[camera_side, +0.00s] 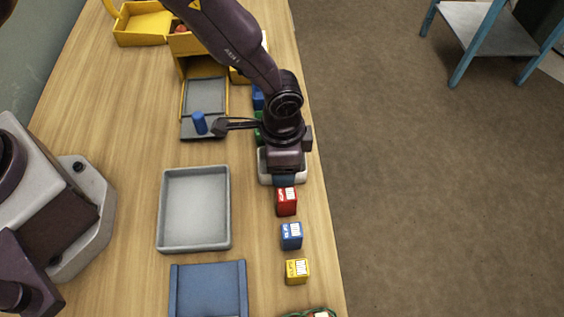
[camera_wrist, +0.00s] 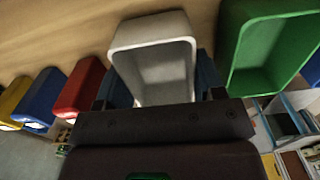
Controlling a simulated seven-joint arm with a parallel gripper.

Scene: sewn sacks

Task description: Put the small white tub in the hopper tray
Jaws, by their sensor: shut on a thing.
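The small white tub (camera_side: 266,168) is at the right side of the table, beneath my wrist. In the wrist view the tub (camera_wrist: 151,32) is upside down in the picture sense, its hollow facing the camera. My gripper (camera_side: 284,180) is shut on it, with blue fingers at its two sides; it also shows in the wrist view (camera_wrist: 158,88). I cannot tell whether the tub touches the table. A yellow-sided hopper with a grey tray (camera_side: 205,97) stands at the back, left of my gripper.
Red (camera_side: 286,201), blue (camera_side: 291,236) and yellow (camera_side: 297,271) boxes line the right edge in front of the tub. A green bin (camera_wrist: 270,45) is close beside it. A bare light-grey tray (camera_side: 194,208) and a blue tray (camera_side: 208,290) lie left.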

